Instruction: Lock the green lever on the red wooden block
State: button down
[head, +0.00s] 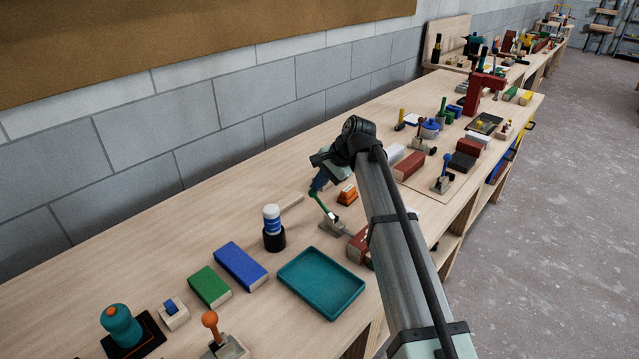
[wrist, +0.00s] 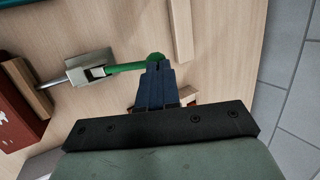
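The green lever (wrist: 125,67) belongs to a small grey metal clamp (wrist: 90,68) on the bench. In the wrist view its metal rod points left towards a wooden strip and the red wooden block (wrist: 14,118). In the head view, the green lever (head: 317,199) rises tilted from the clamp base, and the red block (head: 357,246) is partly hidden behind my arm. My gripper (wrist: 156,66) has its dark blue fingers close together, with the tips at the lever's green knob. Whether the knob is pinched between them is hard to see.
An orange block (head: 347,195) lies close beside my gripper. A teal tray (head: 321,283), a white-and-blue bottle in a black holder (head: 273,228), and blue (head: 241,265) and green blocks (head: 209,287) stand nearer. More clamps and blocks lie farther along the bench.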

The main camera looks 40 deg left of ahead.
jog(key=shift+a+f, duration=0.1)
jog(key=a+v, duration=0.1)
jog(key=v, duration=1.3)
jog(key=shift+r, duration=0.35)
